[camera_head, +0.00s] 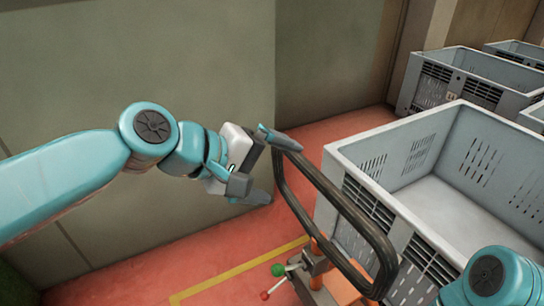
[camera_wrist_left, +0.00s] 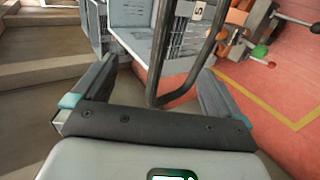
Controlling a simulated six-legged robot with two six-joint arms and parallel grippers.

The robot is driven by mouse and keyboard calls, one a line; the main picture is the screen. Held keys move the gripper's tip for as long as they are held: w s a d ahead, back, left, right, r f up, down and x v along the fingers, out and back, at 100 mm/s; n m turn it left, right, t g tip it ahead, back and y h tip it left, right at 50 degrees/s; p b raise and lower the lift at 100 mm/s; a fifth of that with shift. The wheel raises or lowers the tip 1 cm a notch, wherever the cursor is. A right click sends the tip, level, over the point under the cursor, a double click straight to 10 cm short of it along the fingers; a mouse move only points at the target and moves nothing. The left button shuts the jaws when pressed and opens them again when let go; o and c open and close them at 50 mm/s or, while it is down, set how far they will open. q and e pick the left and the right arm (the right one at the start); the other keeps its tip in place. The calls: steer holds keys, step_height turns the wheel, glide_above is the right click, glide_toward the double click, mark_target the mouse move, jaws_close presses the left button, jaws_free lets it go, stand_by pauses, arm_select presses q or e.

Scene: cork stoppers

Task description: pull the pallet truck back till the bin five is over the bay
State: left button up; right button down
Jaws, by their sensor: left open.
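The pallet truck's handle (camera_head: 335,205) is a dark upright loop in the head view, on an orange truck base (camera_head: 322,250). My left gripper (camera_head: 268,167) is open at the loop's upper left corner. In the left wrist view the loop (camera_wrist_left: 154,98) shows between the two fingers, with no grip on it. A large empty grey bin (camera_head: 345,160) stands just beyond the handle. In the left wrist view a white label (camera_wrist_left: 198,10) on a bin seems to read 5. A yellow floor line (camera_head: 235,272) lies on the red floor; I cannot tell if it bounds the bay.
A green knob (camera_head: 278,270) and a red knob (camera_head: 265,295) stick out left of the handle. More grey bins (camera_head: 465,80) stand at the back right. A grey-green wall (camera_head: 130,60) is behind my left arm. My right arm (camera_head: 490,275) shows at the lower right.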

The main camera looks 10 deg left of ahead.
mark_target(317, 182)
arm_select(q)
steer(key=b+x, duration=0.2)
steer(key=x, duration=1)
steer(key=shift+w+d+f, duration=0.1)
steer(key=shift+f, duration=0.2)
steer(key=shift+w+d+f, duration=0.15)
steer(key=shift+d+f, duration=0.1)
steer(key=shift+d, duration=0.15)
steer(key=shift+w+d+f, duration=0.1)
steer(key=shift+w+f, duration=0.05)
steer(key=shift+w, duration=0.05)
steer(key=shift+s, duration=0.15)
steer(key=c, duration=0.9)
jaws_close()
steer(key=shift+a+f, duration=0.1)
steer(key=shift+a, duration=0.1)
